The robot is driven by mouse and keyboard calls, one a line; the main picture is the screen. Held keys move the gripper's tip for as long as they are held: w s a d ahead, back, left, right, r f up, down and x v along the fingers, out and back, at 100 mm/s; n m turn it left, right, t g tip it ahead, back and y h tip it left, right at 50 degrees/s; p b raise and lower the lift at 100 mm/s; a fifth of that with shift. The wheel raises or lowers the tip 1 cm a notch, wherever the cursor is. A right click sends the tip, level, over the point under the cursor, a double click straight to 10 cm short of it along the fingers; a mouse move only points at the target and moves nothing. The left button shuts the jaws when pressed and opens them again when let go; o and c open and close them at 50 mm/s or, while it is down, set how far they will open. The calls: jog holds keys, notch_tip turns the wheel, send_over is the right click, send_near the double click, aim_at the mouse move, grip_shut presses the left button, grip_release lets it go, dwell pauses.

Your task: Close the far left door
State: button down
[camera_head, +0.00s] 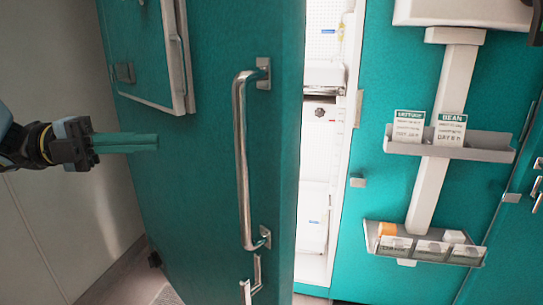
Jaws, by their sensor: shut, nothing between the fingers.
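The teal door (200,190) stands partly open on the left. It carries a tall chrome bar handle (241,160) and a smaller metal latch handle (252,280) below it. A gap at its right edge shows the bright chamber interior (318,150). My gripper (155,142) comes in from the left edge. Its teal fingers are together and empty, pointing right in front of the door's left part, left of the bar handle. I cannot tell whether the fingertips touch the door.
A framed panel (150,50) sits on the door's upper left. To the right, a teal front (380,195) bears a grey shelf with seed cards (470,147) and a lower tray of small boxes (425,250). A pale wall (60,230) stands at left.

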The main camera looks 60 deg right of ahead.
jog(key=s+m+g+y, duration=0.2)
jog(key=s, duration=0.2)
jog(key=p, duration=0.4)
send_near(261, 139)
jog(key=s, duration=0.5)
jog(key=shift+d+p, duration=0.85)
jog(key=shift+d, duration=0.6)
